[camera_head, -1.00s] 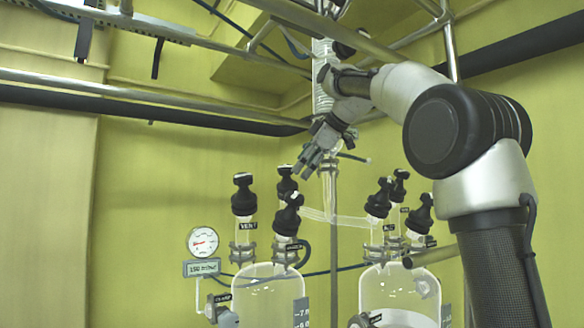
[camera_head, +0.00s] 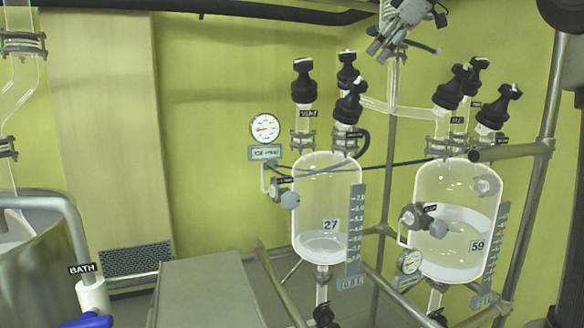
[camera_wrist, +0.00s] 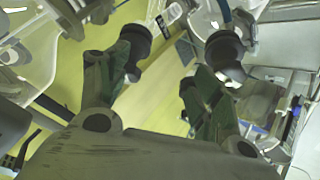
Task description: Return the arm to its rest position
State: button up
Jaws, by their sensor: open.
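My gripper (camera_head: 380,50) is at the top edge of the head view, above and between the two glass vessels. In the wrist view my gripper (camera_wrist: 182,62) has its two fingers spread apart with nothing between them. Most of my arm is out of the head view; a dark, rounded part of it shows in the top right corner. The left vessel (camera_head: 312,185) is marked 27. The right vessel (camera_head: 430,190) is marked 59 and holds pale contents. Black-capped valves (camera_head: 303,80) stand on their tops.
Metal pipes (camera_head: 395,120) and a glass cross tube (camera_head: 410,110) run close to my gripper. A grey box (camera_head: 208,290) and a BATH valve (camera_head: 92,295) are at lower left.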

jog(key=s+d+f+m+g+h, duration=0.1)
jog(key=s+d+f+m, duration=0.2)
jog(key=f, duration=0.5)
jog(key=s+d+f+m+g+h, duration=0.1)
jog(key=s+f+m, duration=0.1)
jog(key=f+m, duration=0.5)
jog(key=s+d+f+m+g+h, duration=0.1)
jog(key=s+d+f, duration=0.1)
jog(key=s+f, duration=0.9)
jog(key=s+d+f+m+g+h, duration=0.1)
jog(key=s+d+f+m, duration=0.1)
jog(key=s+f, duration=0.9)
jog(key=s, duration=0.5)
jog(key=shift+s+d+f+h, duration=0.3)
jog(key=shift+s+d+f, duration=0.05)
jog(key=shift+s+f, duration=0.05)
jog(key=shift+g, duration=0.3)
